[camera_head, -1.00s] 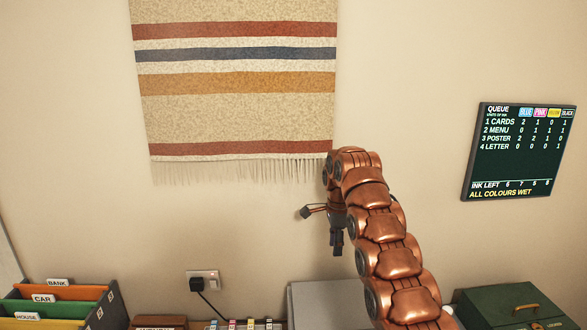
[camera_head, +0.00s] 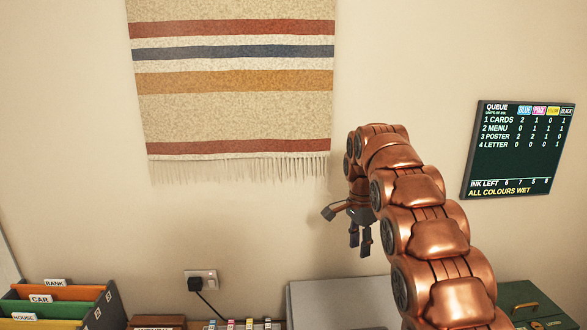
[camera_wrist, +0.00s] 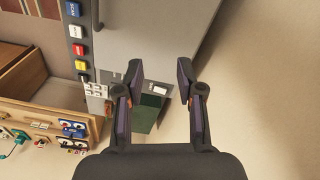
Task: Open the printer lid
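The printer appears to be the grey box (camera_head: 335,303) at the bottom of the head view, with its flat top showing and its lower part out of the frame. In the wrist view its pale grey top (camera_wrist: 150,35) seems to fill the upper middle; its lid looks shut. My gripper (camera_head: 360,243) hangs above and behind the printer in the head view, fingers pointing down. The wrist view shows my gripper (camera_wrist: 160,80) open, with its two fingers well apart and nothing between them. It touches nothing that I can see.
A row of coloured ink pieces (camera_wrist: 76,40) runs beside the printer. A green box (camera_head: 530,305) stands at the right and a file sorter (camera_head: 65,300) at the left. A queue board (camera_head: 518,150) and striped hanging (camera_head: 235,100) are on the wall. A plug (camera_head: 196,285) is in the socket.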

